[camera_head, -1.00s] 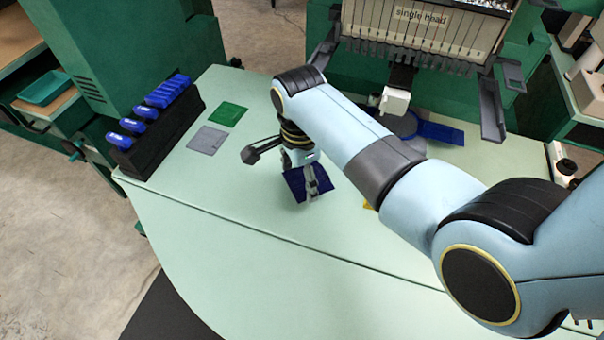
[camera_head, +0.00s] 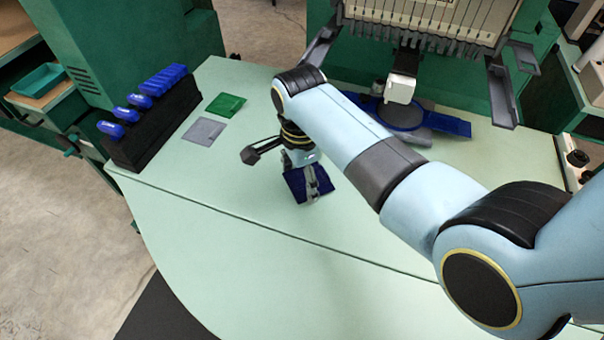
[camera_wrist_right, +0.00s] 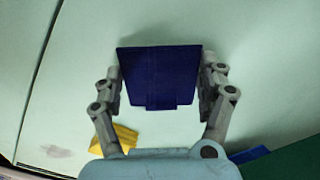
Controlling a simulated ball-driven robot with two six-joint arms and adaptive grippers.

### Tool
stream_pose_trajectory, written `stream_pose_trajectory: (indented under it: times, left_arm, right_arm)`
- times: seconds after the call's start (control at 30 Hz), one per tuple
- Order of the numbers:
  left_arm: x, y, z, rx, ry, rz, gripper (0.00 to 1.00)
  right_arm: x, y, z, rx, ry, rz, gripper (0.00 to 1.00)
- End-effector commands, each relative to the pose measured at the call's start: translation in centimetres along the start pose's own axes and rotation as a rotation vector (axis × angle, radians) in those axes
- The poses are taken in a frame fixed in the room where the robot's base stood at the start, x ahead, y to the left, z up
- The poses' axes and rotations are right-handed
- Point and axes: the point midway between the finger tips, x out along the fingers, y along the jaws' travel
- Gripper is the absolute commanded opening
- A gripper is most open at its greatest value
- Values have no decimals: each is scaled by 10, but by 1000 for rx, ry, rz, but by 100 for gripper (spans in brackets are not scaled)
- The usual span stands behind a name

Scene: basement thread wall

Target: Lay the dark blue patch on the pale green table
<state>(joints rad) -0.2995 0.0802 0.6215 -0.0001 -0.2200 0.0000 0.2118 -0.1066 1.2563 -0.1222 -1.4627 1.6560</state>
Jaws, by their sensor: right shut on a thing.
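The dark blue patch (camera_head: 296,184) is a small dark square in my right gripper (camera_head: 312,186), over the pale green table (camera_head: 245,215). In the right wrist view the patch (camera_wrist_right: 160,72) sits between the two fingers of my right gripper (camera_wrist_right: 162,80), which is shut on it by its side edges. Pale green table surface (camera_wrist_right: 260,60) fills the background there. I cannot tell whether the patch touches the table or hangs just above it. My left gripper is not in view.
A green patch (camera_head: 226,105) and a grey patch (camera_head: 203,131) lie left of my right gripper. A black rack (camera_head: 155,133) with blue-topped items stands at the left. A yellow piece (camera_wrist_right: 112,138) lies near the gripper. An embroidery machine (camera_head: 430,25) stands behind. The table front is clear.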

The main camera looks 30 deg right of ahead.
Motion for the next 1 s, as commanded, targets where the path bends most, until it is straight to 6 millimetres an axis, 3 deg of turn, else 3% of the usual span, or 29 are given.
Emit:
stream_pose_trajectory:
  times: [0.43,0.47,0.63,1.0]
  left_arm:
    - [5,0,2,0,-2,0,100]
    - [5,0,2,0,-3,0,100]
    - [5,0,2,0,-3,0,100]
    - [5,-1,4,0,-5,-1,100]
  right_arm:
    - [10,0,0,0,0,0,62]
    - [9,0,0,0,0,0,77]
    - [9,0,0,0,0,0,100]
    - [2,-1,0,0,0,-2,100]
